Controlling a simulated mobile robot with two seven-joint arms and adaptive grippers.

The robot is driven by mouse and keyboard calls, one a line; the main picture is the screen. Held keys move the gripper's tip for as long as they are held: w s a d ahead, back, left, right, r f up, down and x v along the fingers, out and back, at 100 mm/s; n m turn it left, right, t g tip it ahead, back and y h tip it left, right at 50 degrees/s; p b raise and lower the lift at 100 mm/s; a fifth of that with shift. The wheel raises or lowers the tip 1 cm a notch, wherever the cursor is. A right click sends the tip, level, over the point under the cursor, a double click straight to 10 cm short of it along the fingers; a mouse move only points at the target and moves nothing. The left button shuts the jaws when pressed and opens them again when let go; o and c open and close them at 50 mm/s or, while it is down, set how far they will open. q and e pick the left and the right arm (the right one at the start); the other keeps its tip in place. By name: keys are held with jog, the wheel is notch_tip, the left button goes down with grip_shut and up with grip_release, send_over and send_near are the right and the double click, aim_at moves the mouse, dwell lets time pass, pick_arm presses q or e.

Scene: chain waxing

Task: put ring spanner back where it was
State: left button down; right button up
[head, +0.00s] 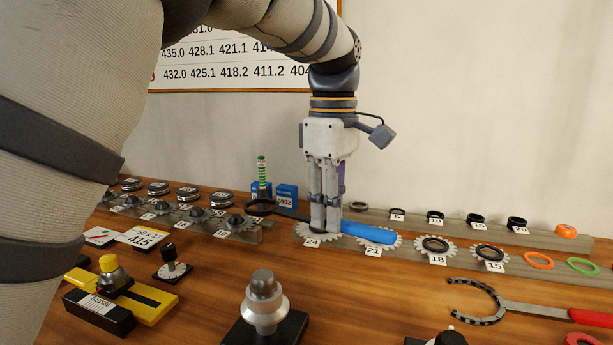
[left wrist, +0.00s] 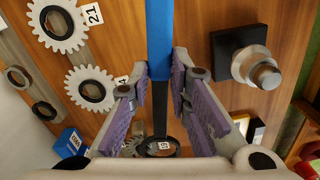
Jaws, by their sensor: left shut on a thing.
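The ring spanner has a blue handle (head: 370,233) and a black shank ending in a black ring (head: 262,207). My left gripper (head: 325,228) points down and is shut on its black shank, near the handle. The spanner lies roughly level, ring to the left and handle to the right, over the row of gears. In the left wrist view the blue handle (left wrist: 159,35) runs up out of the picture and the ring (left wrist: 158,147) shows at the bottom. I cannot tell whether the spanner touches anything below. My right gripper is not in view.
Toothed gears labelled 24 (head: 303,235), 21, 18 (head: 434,245) and 15 stand in a row beneath and right. Black rings (head: 435,217) line the back. Blue boxes (head: 287,196) stand behind. A red-handled hooked tool (head: 535,309) and a silver part (head: 264,300) on a black base are in front.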

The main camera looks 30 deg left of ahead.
pick_arm(q)
jog(key=s+d+f+m, duration=0.2)
jog(key=d+f, duration=0.2)
jog(key=d, duration=0.1)
send_over(348, 305)
notch_tip(348, 305, down, 5)
jog(key=shift+s, duration=0.1)
jog(key=shift+f, duration=1.2)
jog(key=c, duration=1.4)
grip_release()
